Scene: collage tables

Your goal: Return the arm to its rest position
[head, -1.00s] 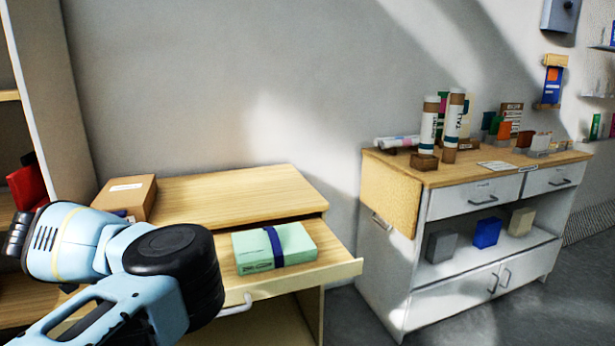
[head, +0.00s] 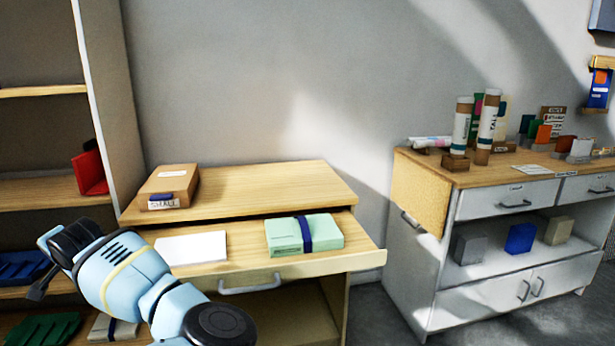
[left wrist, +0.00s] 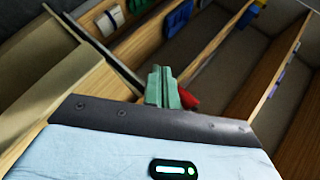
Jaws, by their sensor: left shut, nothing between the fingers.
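My light-blue left arm (head: 125,275) reaches in at the lower left of the head view, in front of the shelf unit and to the left of the open drawer. In the left wrist view my left gripper (left wrist: 162,88) shows its green fingers together, with nothing between them. Shelves and a red item are behind the fingers. My right gripper is in neither view.
An open drawer (head: 352,262) holds a green box with a blue band (head: 320,232) and a white card (head: 190,248). A cardboard box (head: 180,180) stands on the tabletop above. A shelf unit (head: 40,91) is left; a white cabinet (head: 480,256) is right.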

